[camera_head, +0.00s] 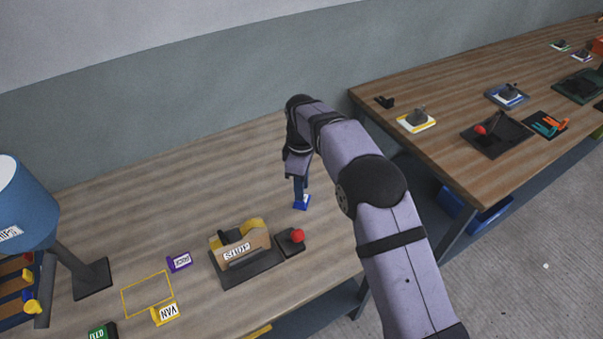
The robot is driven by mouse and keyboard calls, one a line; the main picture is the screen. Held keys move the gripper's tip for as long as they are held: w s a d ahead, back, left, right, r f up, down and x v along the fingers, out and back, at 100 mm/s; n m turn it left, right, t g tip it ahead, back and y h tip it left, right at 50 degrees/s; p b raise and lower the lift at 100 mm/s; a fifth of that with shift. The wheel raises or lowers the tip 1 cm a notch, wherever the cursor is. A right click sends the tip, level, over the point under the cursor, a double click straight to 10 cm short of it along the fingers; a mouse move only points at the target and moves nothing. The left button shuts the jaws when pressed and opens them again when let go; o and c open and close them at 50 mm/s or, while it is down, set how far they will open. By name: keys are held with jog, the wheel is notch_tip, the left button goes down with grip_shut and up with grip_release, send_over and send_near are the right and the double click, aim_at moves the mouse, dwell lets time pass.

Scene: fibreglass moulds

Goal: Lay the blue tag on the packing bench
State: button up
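A small blue tag with a white patch (301,203) is at the wooden bench on the left, right of its middle. My gripper (300,193) points down directly over the tag, with its dark fingertips meeting the tag's top in this view. The fingers are too small and dark to show whether they are closed on it, and I cannot tell whether the tag rests on the wood. Two wooden benches show: the left one (200,185) under my gripper and a right one (440,90). No visible sign says which is the packing bench.
A labelled wooden holder (240,248) and a red-knobbed block (291,241) stand in front of the gripper. Purple (179,262) and yellow (165,313) labels flank a yellow outline (147,293). A blue lamp (22,205) stands left. Several fixtures occupy the right bench; a floor gap separates the benches.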

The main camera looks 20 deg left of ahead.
aim_at(304, 202)
notch_tip(304, 202, up, 7)
jog(key=b, duration=0.1)
jog(key=shift+d, duration=0.1)
dwell(0.3)
jog(key=s+d+m, duration=0.3)
jog(key=d+m, duration=0.2)
jog(key=d, duration=0.4)
jog(key=s+d+m, duration=0.3)
jog(key=d+m, duration=0.1)
jog(key=d, duration=0.6)
jog(key=s+d+f+m, duration=0.2)
jog(key=s+d+m, duration=0.2)
jog(key=s, duration=0.5)
jog(key=s+d+f+m, duration=0.3)
jog(key=s+d+m, duration=0.2)
jog(key=s, duration=0.5)
jog(key=d, duration=0.2)
jog(key=shift+d, duration=0.3)
